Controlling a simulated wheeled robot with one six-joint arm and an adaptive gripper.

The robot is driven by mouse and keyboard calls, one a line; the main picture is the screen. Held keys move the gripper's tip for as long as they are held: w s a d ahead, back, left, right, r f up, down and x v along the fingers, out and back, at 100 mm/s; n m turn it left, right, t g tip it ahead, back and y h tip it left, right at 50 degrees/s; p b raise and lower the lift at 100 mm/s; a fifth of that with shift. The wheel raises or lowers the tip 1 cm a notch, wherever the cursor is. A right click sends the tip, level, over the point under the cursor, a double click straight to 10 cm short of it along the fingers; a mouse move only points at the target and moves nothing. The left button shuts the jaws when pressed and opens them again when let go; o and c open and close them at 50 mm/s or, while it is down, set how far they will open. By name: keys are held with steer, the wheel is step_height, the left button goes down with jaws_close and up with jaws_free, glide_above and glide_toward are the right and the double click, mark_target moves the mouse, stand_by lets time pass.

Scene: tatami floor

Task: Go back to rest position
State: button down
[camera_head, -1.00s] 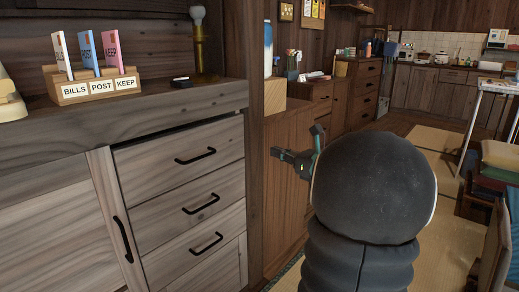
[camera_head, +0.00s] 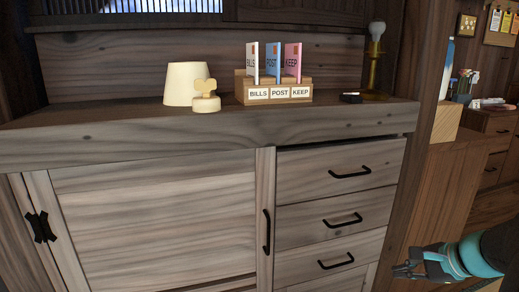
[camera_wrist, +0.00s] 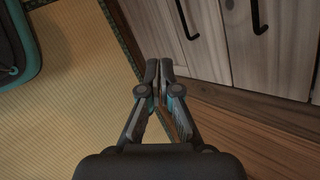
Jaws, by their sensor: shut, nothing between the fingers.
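My gripper (camera_head: 404,269) is at the lower right of the head view, in front of the wooden cabinets and below counter height. In the wrist view my gripper (camera_wrist: 159,66) points down past the cabinet front toward the tatami floor (camera_wrist: 70,110). Its two fingers are together with nothing between them. Most of my arm is outside the head view's right edge.
A wooden cabinet (camera_head: 150,215) with a door and several drawers fills the front.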

steer(key=s+a+r+n+h+p, duration=0.2)
steer(key=s+a+n, duration=0.4)
steer(key=a+n, duration=0.3)
steer(key=s+a+r+n+g+h+p, duration=0.1)
steer(key=s+a+r+n+h+p, duration=0.1)
steer(key=s+a+r+n, duration=0.3)
steer(key=s+a+n, duration=0.2)
steer(key=a+n, duration=0.2)
steer(key=a, duration=0.1)
steer(key=shift+s+g, duration=0.15)
steer(key=shift+g, duration=0.15)
